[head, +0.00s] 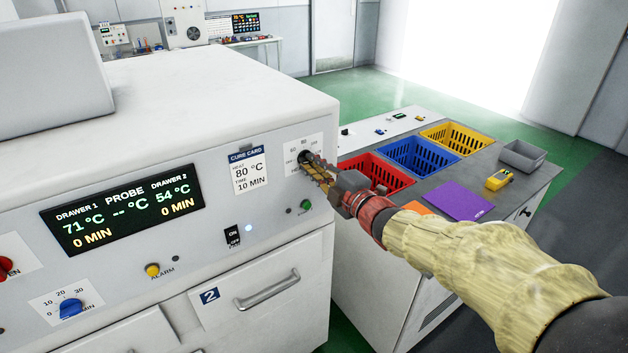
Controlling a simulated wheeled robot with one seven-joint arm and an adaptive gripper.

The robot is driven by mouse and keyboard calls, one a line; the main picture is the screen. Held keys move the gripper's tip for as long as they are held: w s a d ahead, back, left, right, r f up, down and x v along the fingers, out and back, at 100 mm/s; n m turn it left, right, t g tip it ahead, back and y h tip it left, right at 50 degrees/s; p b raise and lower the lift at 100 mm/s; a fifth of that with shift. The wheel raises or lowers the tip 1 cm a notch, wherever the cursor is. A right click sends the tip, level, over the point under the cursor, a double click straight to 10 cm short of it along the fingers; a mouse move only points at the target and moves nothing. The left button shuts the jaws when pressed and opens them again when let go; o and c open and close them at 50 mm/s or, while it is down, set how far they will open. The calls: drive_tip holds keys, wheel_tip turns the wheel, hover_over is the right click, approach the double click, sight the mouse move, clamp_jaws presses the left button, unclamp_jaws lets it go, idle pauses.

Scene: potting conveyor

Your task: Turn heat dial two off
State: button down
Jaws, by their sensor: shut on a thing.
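A dark heat dial (304,156) sits on a small white scale plate at the right end of the oven's front panel. The scale reads about 60, 80, 100; the lower part is covered by my gripper. My gripper (313,165) reaches in from the right and is shut on this dial. Its fingers hide much of the knob, so the exact pointer setting cannot be told. The display (124,209) shows drawer 1 at 71 °C, drawer 2 at 54 °C, and 0 MIN for both.
A cure card (248,170) reads 80 °C, 10 MIN. A green button (305,205), on/off switch (233,236), yellow alarm button (152,270), blue timer dial (70,307) and red dial (6,266) share the panel. Drawer 2's handle (268,291) projects below. Red, blue and yellow baskets (421,155) stand right.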

drive_tip(key=shift+f+n+b, duration=0.2)
drive_tip(key=shift+n+b, duration=0.9)
drive_tip(key=shift+b, duration=0.3)
drive_tip(key=shift+r, duration=0.1)
drive_tip(key=c, duration=1.9)
unclamp_jaws()
drive_tip(key=shift+r, duration=0.1)
drive_tip(key=v, duration=1.2)
